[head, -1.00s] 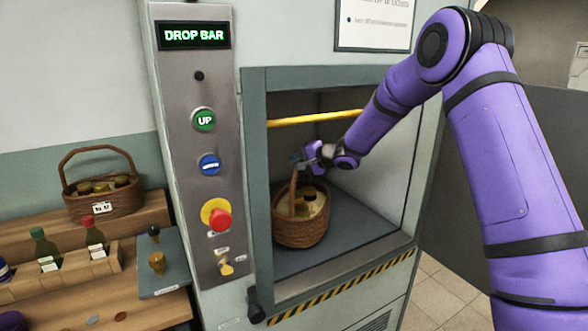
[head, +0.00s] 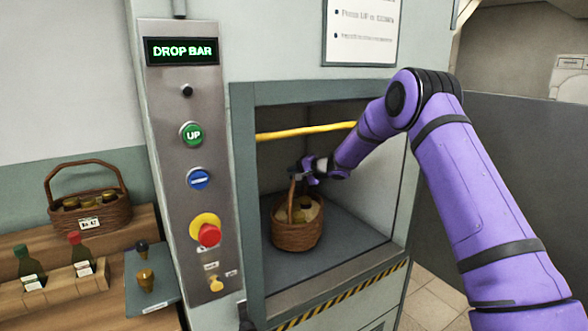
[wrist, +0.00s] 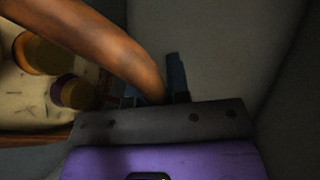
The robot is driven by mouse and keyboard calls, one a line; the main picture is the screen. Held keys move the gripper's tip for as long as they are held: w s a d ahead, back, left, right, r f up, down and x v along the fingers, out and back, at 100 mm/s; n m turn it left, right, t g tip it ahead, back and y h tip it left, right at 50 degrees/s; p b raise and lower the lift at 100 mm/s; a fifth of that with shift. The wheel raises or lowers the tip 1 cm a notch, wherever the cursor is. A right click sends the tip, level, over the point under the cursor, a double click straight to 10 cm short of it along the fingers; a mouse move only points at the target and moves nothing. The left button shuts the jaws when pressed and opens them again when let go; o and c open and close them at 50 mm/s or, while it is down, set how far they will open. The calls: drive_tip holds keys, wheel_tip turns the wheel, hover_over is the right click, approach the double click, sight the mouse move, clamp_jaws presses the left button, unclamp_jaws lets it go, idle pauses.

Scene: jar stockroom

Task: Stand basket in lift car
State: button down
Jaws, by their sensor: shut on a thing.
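The wicker basket (head: 297,235) is inside the lift car (head: 345,245), upright and close to or on its grey floor; I cannot tell whether it touches. Jars with yellowish lids sit in it on pale lining. My gripper (head: 305,170) is shut on the top of the basket's handle. In the wrist view the brown handle (wrist: 95,45) runs into my gripper (wrist: 160,95), and lidded jars (wrist: 75,90) show at left. The handle hides part of the fingers.
A yellow bar (head: 305,131) crosses the upper opening. The control panel (head: 185,110) at left reads "DROP BAR". A striped sill (head: 345,297) edges the car. Another basket (head: 95,215) stands on a wooden shelf with bottles (head: 80,252).

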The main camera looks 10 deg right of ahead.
drive_tip(key=shift+f, duration=0.6)
drive_tip(key=c, duration=1.1)
unclamp_jaws()
drive_tip(key=shift+f, duration=0.1)
